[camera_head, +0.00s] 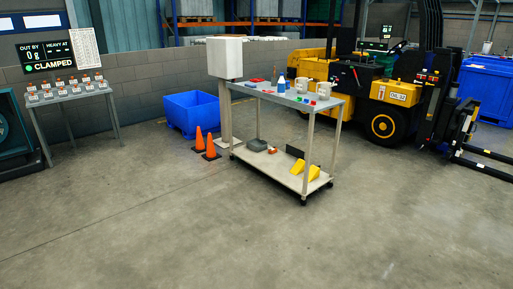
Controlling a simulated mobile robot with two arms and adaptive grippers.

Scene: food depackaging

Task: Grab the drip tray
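I cannot pick out a drip tray for certain. A low dark grey object (257,145) lies on the lower shelf (272,166) of a wheeled cart, and a black upright panel (295,152) stands to its right. Either is too small to identify. The cart's top (318,107) carries a blue bottle (281,85), two pale jugs or mugs, a red item and several small coloured items. Neither of my grippers is in view.
Two orange cones (210,146) and a blue bin (192,112) stand left of the cart. A table (70,96) with small labelled items is at the left. A yellow forklift (385,122) stands behind right, its forks low. The foreground floor is clear.

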